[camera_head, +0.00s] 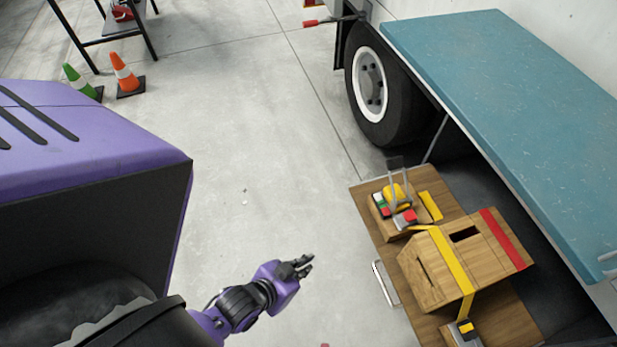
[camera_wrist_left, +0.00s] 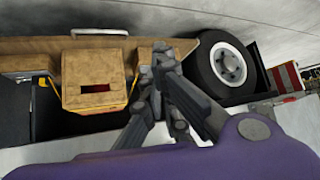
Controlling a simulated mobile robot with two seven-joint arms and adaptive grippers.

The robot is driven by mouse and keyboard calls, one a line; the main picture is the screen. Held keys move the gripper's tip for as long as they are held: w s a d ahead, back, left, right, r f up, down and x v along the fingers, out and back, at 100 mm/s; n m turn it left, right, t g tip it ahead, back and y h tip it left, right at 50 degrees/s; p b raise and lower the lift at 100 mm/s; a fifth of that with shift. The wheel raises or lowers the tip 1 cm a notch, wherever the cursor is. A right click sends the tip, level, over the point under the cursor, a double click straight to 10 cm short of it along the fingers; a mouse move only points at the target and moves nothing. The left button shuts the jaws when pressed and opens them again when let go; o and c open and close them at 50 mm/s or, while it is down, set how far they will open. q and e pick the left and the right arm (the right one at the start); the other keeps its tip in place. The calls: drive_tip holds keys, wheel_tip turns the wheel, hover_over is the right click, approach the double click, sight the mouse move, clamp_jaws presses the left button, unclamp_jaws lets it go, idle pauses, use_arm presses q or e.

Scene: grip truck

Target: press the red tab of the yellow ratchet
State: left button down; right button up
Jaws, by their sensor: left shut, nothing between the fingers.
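The yellow ratchet (camera_head: 396,194) sits on a wooden block at the back of the wooden tray, with an upright grey lever. A red tab (camera_head: 405,217) shows at its front, beside the yellow strap. My left gripper (camera_head: 304,266) is shut and empty, over the floor left of the tray and apart from the ratchet. Its dark fingers (camera_wrist_left: 160,62) show in the left wrist view, where I cannot make out the ratchet. My right gripper is not in view.
A wooden box (camera_head: 425,272) with a yellow and a red strap stands on the tray (camera_head: 368,192). A metal handle (camera_head: 385,284) sticks out on the tray's left side. The truck's teal bed (camera_head: 500,80) overhangs at right; a wheel (camera_head: 372,85) stands behind.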

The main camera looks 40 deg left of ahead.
use_arm(q)
drive_tip(key=w+d+f+m+t+h+b, duration=0.1)
drive_tip(key=w+d+f+m+h+b, duration=0.25)
drive_tip(key=w, duration=0.75)
drive_tip(key=m+t+h+b, duration=0.2)
drive_tip(key=h+b, duration=0.3)
drive_tip(key=b, duration=0.5)
hover_over(410, 216)
drive_tip(key=s, duration=0.2)
drive_tip(key=shift+y, duration=0.25)
drive_tip(key=f, duration=0.1)
drive_tip(key=f+b, duration=0.1)
drive_tip(key=shift+s+a+f, duration=0.15)
drive_tip(key=shift+a+f, duration=0.05)
drive_tip(key=shift+f, duration=0.7)
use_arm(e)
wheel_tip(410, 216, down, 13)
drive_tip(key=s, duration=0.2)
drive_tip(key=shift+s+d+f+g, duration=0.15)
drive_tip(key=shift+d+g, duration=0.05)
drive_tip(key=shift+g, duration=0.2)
